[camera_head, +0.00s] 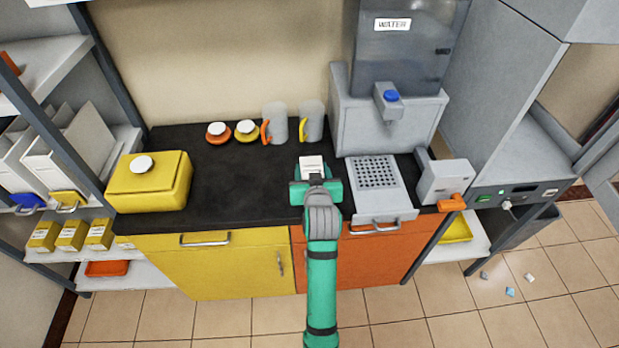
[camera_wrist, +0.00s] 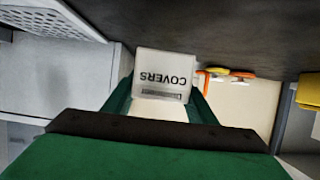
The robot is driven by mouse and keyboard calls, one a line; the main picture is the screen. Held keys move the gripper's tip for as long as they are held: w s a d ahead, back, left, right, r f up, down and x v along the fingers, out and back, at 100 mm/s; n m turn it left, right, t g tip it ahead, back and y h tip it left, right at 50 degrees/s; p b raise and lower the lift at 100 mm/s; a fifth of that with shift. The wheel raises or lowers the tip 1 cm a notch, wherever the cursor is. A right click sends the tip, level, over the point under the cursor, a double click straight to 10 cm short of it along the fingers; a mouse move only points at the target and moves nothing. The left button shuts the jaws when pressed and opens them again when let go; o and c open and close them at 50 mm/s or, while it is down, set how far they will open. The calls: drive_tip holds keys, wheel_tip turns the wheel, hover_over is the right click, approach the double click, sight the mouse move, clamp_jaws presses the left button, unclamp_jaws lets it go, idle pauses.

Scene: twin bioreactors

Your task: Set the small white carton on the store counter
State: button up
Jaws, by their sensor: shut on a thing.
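My green gripper (camera_head: 314,182) is over the dark counter (camera_head: 262,190) near its front edge, left of the perforated drip tray. It is shut on the small white carton (camera_head: 312,165), whose top shows beyond the fingers. In the wrist view the carton (camera_wrist: 165,75) sits between the two fingers and bears the word COVERS. I cannot tell whether the carton touches the counter or is held just above it.
A yellow box (camera_head: 150,185) stands at the counter's left end. Orange and yellow lidded pots (camera_head: 219,133) and two grey mugs (camera_head: 275,122) stand at the back. A water dispenser (camera_head: 390,115) and its perforated tray (camera_head: 377,175) are at the right. The counter's left middle is clear.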

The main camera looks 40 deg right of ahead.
drive_tip(key=shift+w+a+f, duration=0.1)
drive_tip(key=shift+w+f, duration=0.3)
drive_tip(key=shift+f, duration=0.75)
drive_tip(key=shift+w+f, duration=0.1)
drive_tip(key=shift+f, duration=0.8)
drive_tip(key=shift+f, duration=0.1)
